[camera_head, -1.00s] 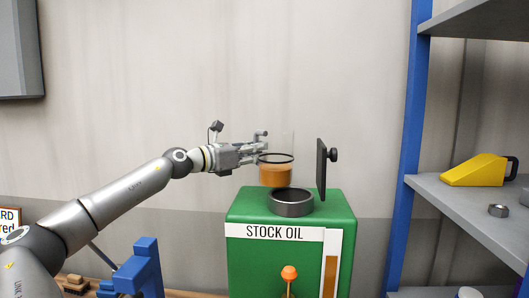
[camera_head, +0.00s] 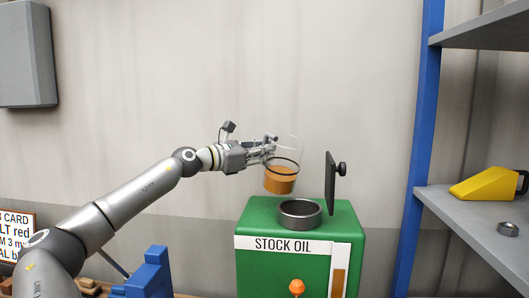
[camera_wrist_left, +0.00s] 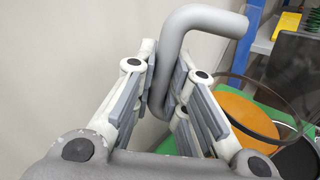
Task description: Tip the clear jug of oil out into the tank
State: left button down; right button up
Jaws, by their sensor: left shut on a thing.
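The clear jug (camera_head: 282,177) holds orange oil in its lower part and has a dark band around it. My left gripper (camera_head: 270,150) is shut on the jug's handle and holds the jug in the air, slightly tilted. In the left wrist view the grey bent handle (camera_wrist_left: 168,75) passes between the fingers (camera_wrist_left: 155,95), and the orange oil (camera_wrist_left: 245,112) shows beyond. The green tank (camera_head: 258,222), labelled STOCK OIL, stands below, with a dark round filler neck (camera_head: 300,221) on top. The jug is above and left of the neck, apart from it. My right gripper is not in view.
A dark upright lid (camera_head: 331,183) with a knob stands behind the right side of the neck. A blue-posted shelf (camera_head: 470,215) at right holds a yellow wedge-shaped object (camera_head: 485,186) and a nut (camera_head: 508,229). An orange knob (camera_head: 297,286) is on the tank's front.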

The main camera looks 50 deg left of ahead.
aim_at(269, 132)
pick_arm(q)
jog(key=shift+a+r+m+p, duration=0.1)
jog(key=shift+r+m+p, duration=0.3)
jog(key=shift+r, duration=0.3)
jog(key=shift+r+m+p, duration=0.55)
jog(key=shift+m, duration=0.05)
jog(key=shift+a+r+m+p, duration=0.1)
jog(key=shift+r+m+p, duration=0.3)
jog(key=shift+r+m, duration=0.1)
jog(key=shift+s+d+r+m+p, duration=0.1)
jog(key=shift+d+r+m+p, duration=0.15)
jog(key=shift+r+m, duration=0.35)
jog(key=shift+d+r+m+p, duration=0.15)
jog(key=shift+r+m+p, duration=0.15)
jog(key=shift+m, duration=0.5)
jog(key=shift+s+d+r+m, duration=0.1)
jog(key=shift+d+r+m, duration=0.1)
jog(key=shift+d+m, duration=0.45)
jog(key=shift+s+d+r+m, duration=0.1)
jog(key=shift+d+r+m, duration=0.2)
jog(key=shift+m, duration=0.65)
jog(key=shift+d+f+m+b, duration=0.1)
jog(key=shift+d+m+b, duration=0.5)
jog(key=shift+d+m, duration=0.55)
jog(key=s+d+r+m, duration=0.1)
jog(key=d+m, duration=0.4)
jog(key=d, duration=0.1)
jog(key=shift+r, duration=0.15)
